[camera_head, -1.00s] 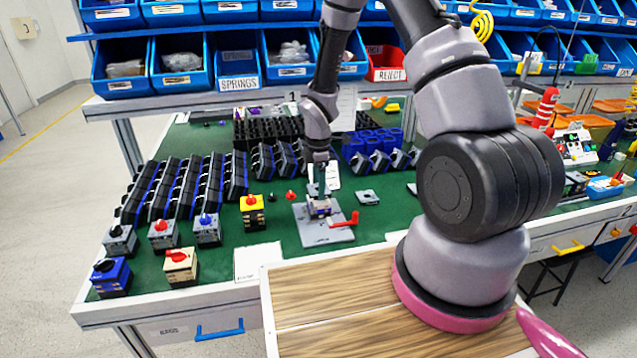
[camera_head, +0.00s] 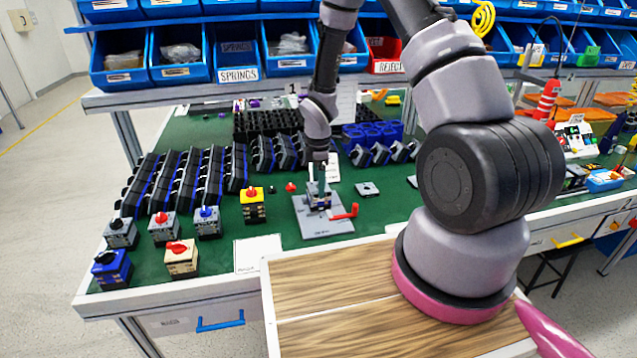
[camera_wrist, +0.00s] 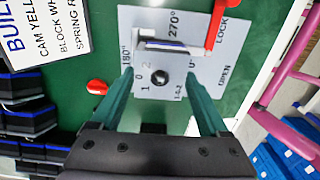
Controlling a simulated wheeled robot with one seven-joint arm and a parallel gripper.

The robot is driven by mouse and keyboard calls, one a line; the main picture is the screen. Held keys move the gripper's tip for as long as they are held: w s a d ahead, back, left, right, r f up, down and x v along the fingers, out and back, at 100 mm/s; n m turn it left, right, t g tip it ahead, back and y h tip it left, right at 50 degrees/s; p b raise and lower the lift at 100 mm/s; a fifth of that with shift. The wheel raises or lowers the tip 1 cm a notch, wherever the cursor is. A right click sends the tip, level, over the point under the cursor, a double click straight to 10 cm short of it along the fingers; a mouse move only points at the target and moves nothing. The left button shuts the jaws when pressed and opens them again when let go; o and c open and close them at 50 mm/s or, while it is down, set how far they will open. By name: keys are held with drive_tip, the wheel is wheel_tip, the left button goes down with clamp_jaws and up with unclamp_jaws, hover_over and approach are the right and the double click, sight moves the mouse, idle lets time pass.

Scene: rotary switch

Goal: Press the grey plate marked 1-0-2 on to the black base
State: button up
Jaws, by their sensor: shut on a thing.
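The grey plate (camera_wrist: 145,88), marked 1, 0 and 2 around a dark centre hole, lies between my fingertips in the wrist view. My gripper (camera_wrist: 160,88) is shut on it. In the head view my gripper (camera_head: 318,192) points down over the grey fixture board (camera_head: 325,228). A small dark block, seemingly the black base (camera_head: 320,203), sits on the board beneath my fingers. The plate hides most of the base in the wrist view. I cannot tell whether plate and base touch.
A red crank handle (camera_head: 345,211) sticks out at the fixture's right. A loose grey square plate (camera_head: 367,189) lies further right. Finished switches with coloured knobs, such as a yellow one (camera_head: 252,203), stand left. Rows of dark parts (camera_head: 185,182) fill the back left.

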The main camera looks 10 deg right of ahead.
drive_tip(key=o, duration=1.2)
drive_tip(key=s+d+r+m+t, duration=0.1)
drive_tip(key=s+r+m, duration=0.15)
drive_tip(key=r, duration=0.75)
drive_tip(key=s+d+r+m+t, duration=0.15)
drive_tip(key=r+m, duration=0.25)
drive_tip(key=r, duration=0.7)
drive_tip(key=s+d+r+m+t, duration=0.1)
drive_tip(key=s+d+r+m, duration=0.15)
drive_tip(key=r, duration=0.75)
drive_tip(key=s+r+m+t+y, duration=0.2)
drive_tip(key=s+r+m+t, duration=0.1)
drive_tip(key=s+r+m, duration=1)
drive_tip(key=s+r, duration=0.1)
drive_tip(key=s, duration=0.2)
drive_tip(key=shift+d+t, duration=0.35)
drive_tip(key=shift+d, duration=0.05)
